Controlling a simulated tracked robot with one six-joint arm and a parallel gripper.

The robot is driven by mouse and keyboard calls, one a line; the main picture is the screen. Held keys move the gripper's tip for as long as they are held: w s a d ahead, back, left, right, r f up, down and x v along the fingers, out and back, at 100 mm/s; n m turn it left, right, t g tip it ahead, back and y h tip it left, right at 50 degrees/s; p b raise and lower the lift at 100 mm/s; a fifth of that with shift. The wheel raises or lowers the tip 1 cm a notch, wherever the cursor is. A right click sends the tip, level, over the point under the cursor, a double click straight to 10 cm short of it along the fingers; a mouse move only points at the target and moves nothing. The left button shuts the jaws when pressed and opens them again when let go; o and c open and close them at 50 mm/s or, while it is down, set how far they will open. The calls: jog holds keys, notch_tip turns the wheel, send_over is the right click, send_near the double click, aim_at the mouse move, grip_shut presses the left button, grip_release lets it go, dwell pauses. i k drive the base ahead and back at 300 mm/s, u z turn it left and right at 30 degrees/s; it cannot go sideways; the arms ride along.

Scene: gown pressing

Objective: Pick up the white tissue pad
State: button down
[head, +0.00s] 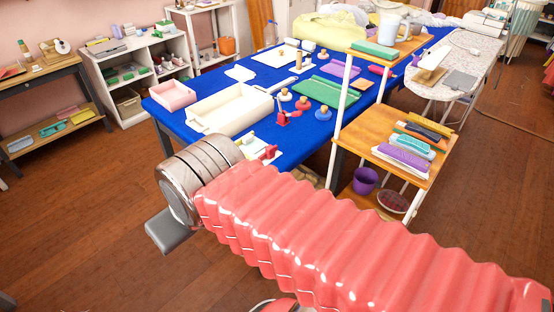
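I cannot tell for sure which white item is the white tissue pad. A small flat white piece (240,73) lies on the blue-covered table (215,148), behind the white tray. A larger white sheet (275,59) lies to its right, near the back of the table. My gripper (168,230) shows only as a grey part below my metal wrist, over the floor in front of the table. It is apart from all these items. Its fingers are not clear, so I cannot see whether it is open or shut.
A white tray (231,112) and a pink tray (172,95) stand on the table's left side. Several wooden-knobbed tools and green pieces lie right of them. A wooden shelf trolley (394,180) stands at the table's front right. The floor (60,215) at left is clear.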

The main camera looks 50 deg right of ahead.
aim_at(241, 74)
jog(key=u, duration=0.55)
jog(key=i, duration=1.5)
jog(key=z, duration=1.7)
